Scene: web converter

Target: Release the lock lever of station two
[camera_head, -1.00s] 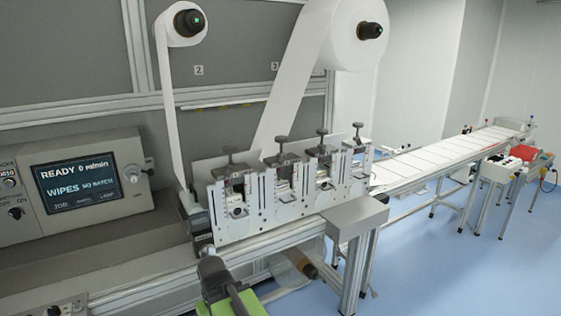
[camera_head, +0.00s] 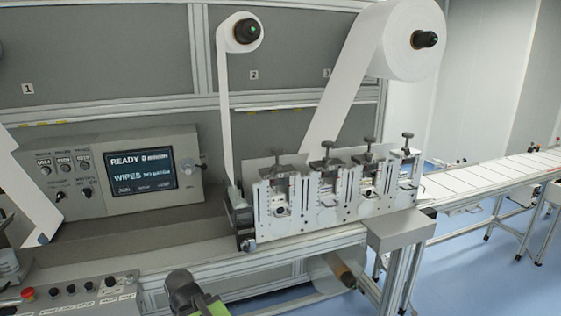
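The station label 2 (camera_head: 254,75) is on the grey back panel, just below and right of a small white roll (camera_head: 255,33). That roll sits on a dark spindle hub (camera_head: 245,32) with a small green dot. Its white web (camera_head: 224,110) hangs down to the left end of the slotted plate unit (camera_head: 300,205). I cannot make out a lock lever at station two. A dark and green part of my arm (camera_head: 188,292) shows at the bottom edge. My gripper's fingers are not in view.
A larger roll (camera_head: 400,35) hangs at the right near label 3. A control panel with a READY screen (camera_head: 143,170) is at the left, and a button box with a red button (camera_head: 28,294) at lower left. A conveyor (camera_head: 500,176) runs off to the right; blue floor is open there.

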